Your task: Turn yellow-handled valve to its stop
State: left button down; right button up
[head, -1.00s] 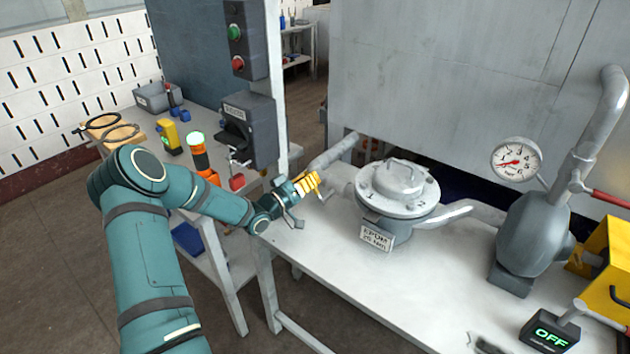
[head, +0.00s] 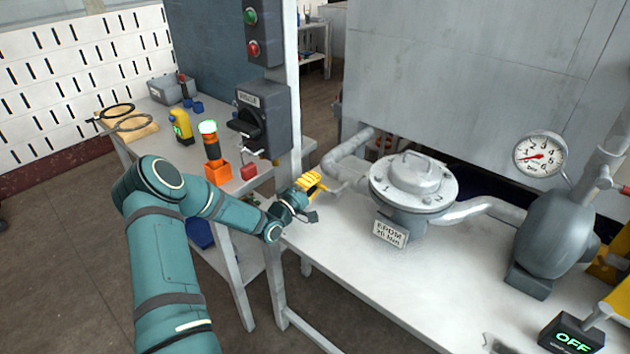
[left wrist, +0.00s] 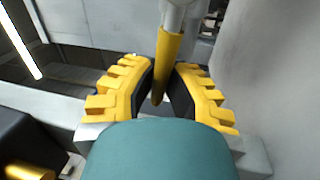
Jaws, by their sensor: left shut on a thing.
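The valve's yellow handle (left wrist: 168,58) stands between the two yellow-ribbed fingers of my left gripper (left wrist: 162,80) in the left wrist view. The gripper is shut on it. A pale metal fitting (left wrist: 182,14) joins the handle's far end. In the head view, my left gripper (head: 311,183) is at the left end of the white bench, beside the grey pipe (head: 346,160). The handle is mostly hidden there by the fingers, and its exact angle is unclear. My right gripper is not in view.
A round grey filter housing (head: 412,180) stands right of the gripper on the bench (head: 390,265). A pressure gauge (head: 541,155) and an "OFF" display (head: 572,335) are farther right. A grey switch box (head: 262,122) and an orange-based lamp (head: 212,155) are left.

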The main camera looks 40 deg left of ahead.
pick_arm(q)
jog(key=shift+f+n, duration=0.45)
jog(key=shift+n, duration=0.15)
jog(key=shift+s, duration=0.1)
jog(key=c, duration=0.9)
grip_release()
jog(key=v, duration=1.2)
jog(key=shift+s, duration=0.1)
